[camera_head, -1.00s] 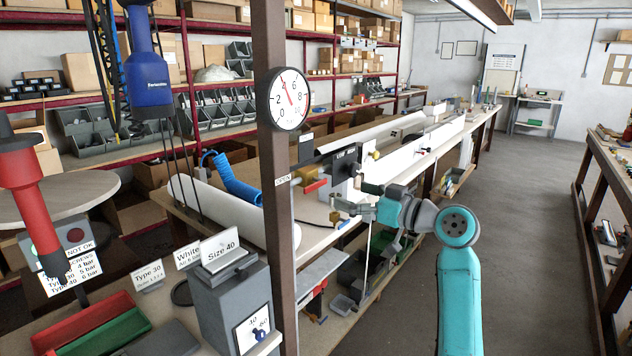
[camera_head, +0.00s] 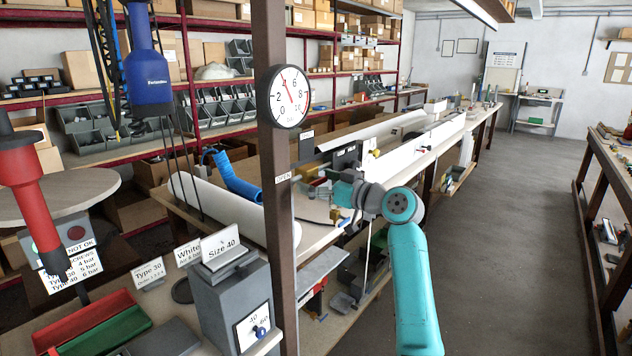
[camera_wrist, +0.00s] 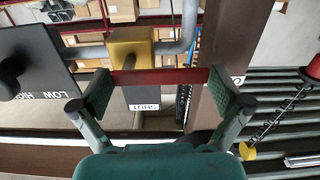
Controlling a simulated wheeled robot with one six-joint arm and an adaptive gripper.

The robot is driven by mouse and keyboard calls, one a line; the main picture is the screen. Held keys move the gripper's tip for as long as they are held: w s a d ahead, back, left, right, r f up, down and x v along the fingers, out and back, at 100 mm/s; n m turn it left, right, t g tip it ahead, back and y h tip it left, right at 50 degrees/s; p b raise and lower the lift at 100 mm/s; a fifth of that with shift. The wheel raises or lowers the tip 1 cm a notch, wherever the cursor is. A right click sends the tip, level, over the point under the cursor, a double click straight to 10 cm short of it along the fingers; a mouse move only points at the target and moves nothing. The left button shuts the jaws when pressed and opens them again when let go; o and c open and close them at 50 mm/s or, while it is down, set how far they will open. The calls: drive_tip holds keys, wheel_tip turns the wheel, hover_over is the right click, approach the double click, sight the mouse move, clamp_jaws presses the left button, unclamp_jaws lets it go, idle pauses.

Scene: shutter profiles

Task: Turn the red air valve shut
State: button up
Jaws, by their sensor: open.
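In the wrist view the red valve lever (camera_wrist: 165,76) is a flat bar on a brass valve body (camera_wrist: 131,48). It lies across the picture, its right end near the post and the partly hidden OPEN label (camera_wrist: 237,80). A grey plate marked SHUT (camera_wrist: 143,105) is below the brass body. My gripper (camera_wrist: 162,90) is open, with one green-padded finger near each end of the lever. I cannot tell whether either pad touches it. In the head view my gripper (camera_head: 338,195) is small and partly hidden by my wrist, and I cannot clearly make out the lever.
The brown post (camera_head: 280,220) with a round gauge (camera_head: 289,97) stands left of my arm. A dark LOW/HIGH panel (camera_wrist: 38,68) is left of the valve in the wrist view. A white pipe (camera_head: 230,210) lies on the bench. The floor aisle (camera_head: 510,240) at right is clear.

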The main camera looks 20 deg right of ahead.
drive_tip(key=c, duration=1.4)
drive_tip(key=shift+r, duration=0.1)
drive_tip(key=m, duration=0.3)
drive_tip(key=r+m, duration=0.1)
drive_tip(key=shift+w+d+m, duration=0.15)
drive_tip(key=shift+d+m, duration=0.1)
drive_tip(key=shift+m, duration=0.05)
drive_tip(key=m, duration=0.3)
drive_tip(key=r+m, duration=0.1)
drive_tip(key=shift+w+d, duration=0.3)
drive_tip(key=shift+d, duration=0.1)
drive_tip(key=m, duration=0.3)
drive_tip(key=d+m, duration=0.1)
drive_tip(key=m, duration=0.1)
drive_tip(key=shift+w+r, duration=0.15)
drive_tip(key=shift+w, duration=0.2)
drive_tip(key=shift+w+d+m, duration=0.2)
drive_tip(key=shift+d+m, duration=0.05)
drive_tip(key=shift+m, duration=0.85)
drive_tip(key=shift+w+d+m, duration=0.15)
drive_tip(key=shift+d+m, duration=0.05)
drive_tip(key=shift+m, duration=0.9)
